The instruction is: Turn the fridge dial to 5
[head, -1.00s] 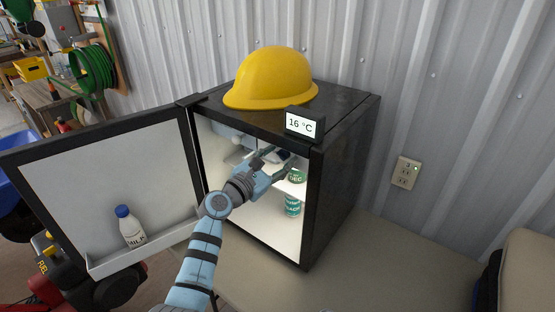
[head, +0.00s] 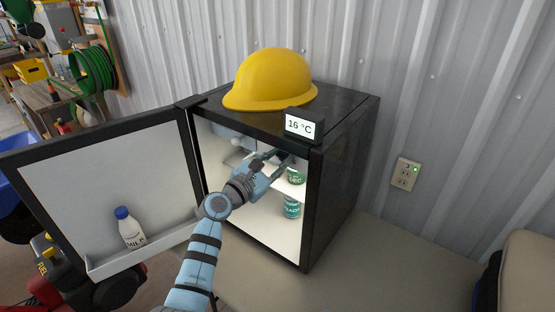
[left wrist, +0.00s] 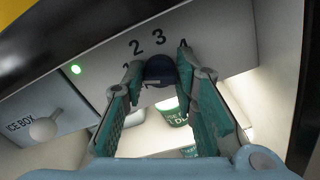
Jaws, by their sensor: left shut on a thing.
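The fridge (head: 340,195) stands with its door (head: 115,185) open to the left. In the left wrist view, the dark round dial (left wrist: 160,72) sits on a grey panel (left wrist: 215,40) under the roof of the fridge. The numbers 1, 2, 3 and 4 show around it, the 4 partly covered; a 5 is not visible. My left gripper (left wrist: 162,80) is shut on the dial, one finger on each side. In the head view my left gripper (head: 270,163) reaches inside the fridge, and the dial is hidden there. My right gripper is not in view.
A display (head: 300,125) on the fridge top reads 16 °C, beside a yellow hard hat (head: 272,78). Green cans (head: 292,207) stand inside. A milk bottle (head: 129,228) stands in the door shelf.

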